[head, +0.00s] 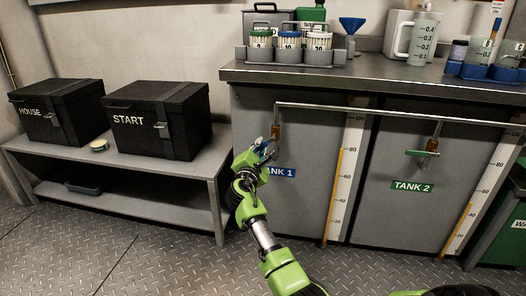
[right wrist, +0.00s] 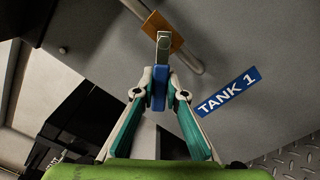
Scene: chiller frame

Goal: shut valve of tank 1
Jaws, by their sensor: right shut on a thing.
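The tank 1 valve (head: 276,131) is a brass fitting at the lower end of a pipe on the grey tank 1 front, just above the blue TANK 1 label (head: 281,173). My right gripper (head: 264,152) is at this valve and hides part of it and of the label. In the right wrist view, the two fingers are shut on the blue valve handle (right wrist: 159,88), one on each side. The brass valve body (right wrist: 163,32) shows beyond the fingertips. The handle's exact angle to the pipe is hard to tell. My left gripper is not in view.
To the right, the tank 2 valve has a green handle (head: 422,153) above the TANK 2 label (head: 412,186). A horizontal pipe (head: 350,109) runs below the counter edge (head: 370,80). A low bench (head: 190,179) at left carries two black boxes marked HOUSE and START.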

